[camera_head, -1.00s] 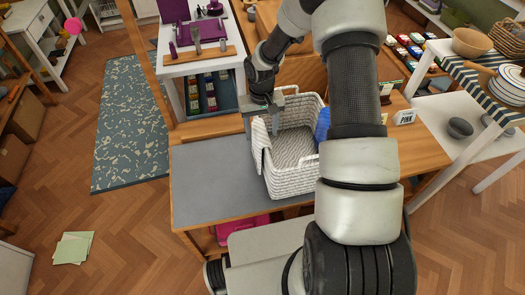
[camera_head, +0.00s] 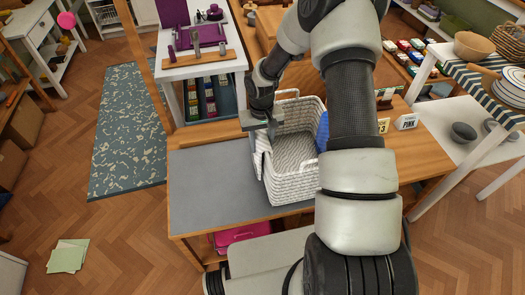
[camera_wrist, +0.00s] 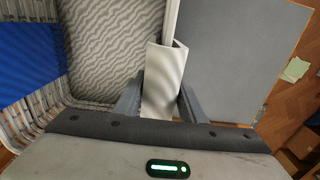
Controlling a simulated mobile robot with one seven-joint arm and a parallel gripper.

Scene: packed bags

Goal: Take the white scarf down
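The white scarf (camera_head: 259,152) hangs over the left rim of the white woven basket (camera_head: 292,188). In the wrist view the scarf (camera_wrist: 163,80) is a folded white strip lying between my fingers. My gripper (camera_head: 260,122) is at that rim, above the scarf, pointing down. In the wrist view my gripper (camera_wrist: 161,92) has its two fingers apart, one on each side of the scarf. I see no firm squeeze on the cloth. The scarf's lower part is partly hidden by my gripper.
A blue cloth (camera_head: 322,132) is at the basket's right side; it also shows in the wrist view (camera_wrist: 28,62). The basket stands on a table with a grey mat (camera_head: 212,192), bare on the left. Small signs (camera_head: 406,122) stand to the right, beyond my arm.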

